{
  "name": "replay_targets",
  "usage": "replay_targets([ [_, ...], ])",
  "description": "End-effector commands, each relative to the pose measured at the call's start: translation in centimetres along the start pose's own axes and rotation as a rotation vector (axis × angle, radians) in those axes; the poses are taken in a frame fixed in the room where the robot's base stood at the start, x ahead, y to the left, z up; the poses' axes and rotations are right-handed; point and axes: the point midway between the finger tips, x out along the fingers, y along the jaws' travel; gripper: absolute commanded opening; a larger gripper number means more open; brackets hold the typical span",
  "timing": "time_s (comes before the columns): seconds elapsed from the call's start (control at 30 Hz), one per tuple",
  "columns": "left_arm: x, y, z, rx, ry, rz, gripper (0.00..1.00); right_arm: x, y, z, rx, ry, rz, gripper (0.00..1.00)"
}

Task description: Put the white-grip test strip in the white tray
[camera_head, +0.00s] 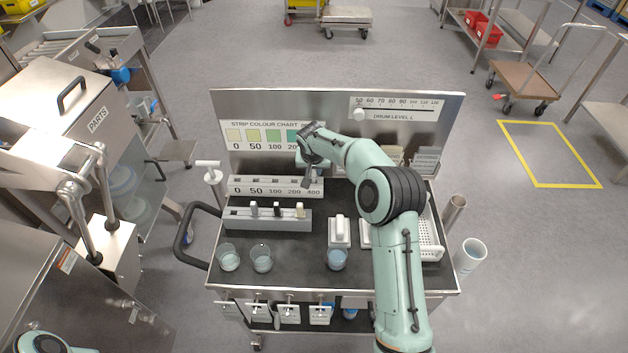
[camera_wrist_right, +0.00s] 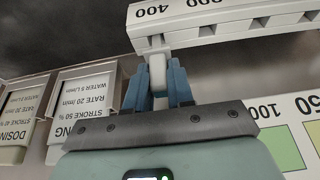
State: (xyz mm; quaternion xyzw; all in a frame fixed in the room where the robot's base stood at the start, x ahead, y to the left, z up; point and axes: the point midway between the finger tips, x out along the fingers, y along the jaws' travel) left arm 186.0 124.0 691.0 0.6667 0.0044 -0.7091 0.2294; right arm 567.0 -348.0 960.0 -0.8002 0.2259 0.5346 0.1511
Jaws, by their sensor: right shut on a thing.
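My right gripper (camera_head: 304,172) is at the right part of a white slotted bar marked 0 to 400 (camera_head: 262,191), in front of the colour chart. In the wrist view its blue fingers (camera_wrist_right: 158,85) are shut on a small white grip (camera_wrist_right: 157,70), by the bar's 400 end (camera_wrist_right: 195,28). Whether the strip's lower end is in a slot I cannot tell. A white perforated tray (camera_head: 432,236) lies at the cart's right, partly hidden by my right arm. My left gripper is out of view.
A grey rack (camera_head: 240,220) holds several upright grips, dark and cream. Beakers (camera_head: 229,258), (camera_head: 262,259), (camera_head: 337,259) stand at the front. A white handled block (camera_head: 339,232) sits mid-cart. The upright panel (camera_head: 290,105) closes the back.

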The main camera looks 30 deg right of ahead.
Motion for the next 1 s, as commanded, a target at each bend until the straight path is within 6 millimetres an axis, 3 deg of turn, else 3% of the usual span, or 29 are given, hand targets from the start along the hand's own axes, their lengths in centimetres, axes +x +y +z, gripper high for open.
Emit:
replay_targets([
  [0.53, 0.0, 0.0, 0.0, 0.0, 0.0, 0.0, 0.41, -0.9, 0.0, -0.4, -0.001, 0.002, 0.0, 0.0],
  [1.0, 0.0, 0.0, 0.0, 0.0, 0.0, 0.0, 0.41, -4.7, 0.0, -1.9, 0.0, 0.001, -0.001, 0.0],
])
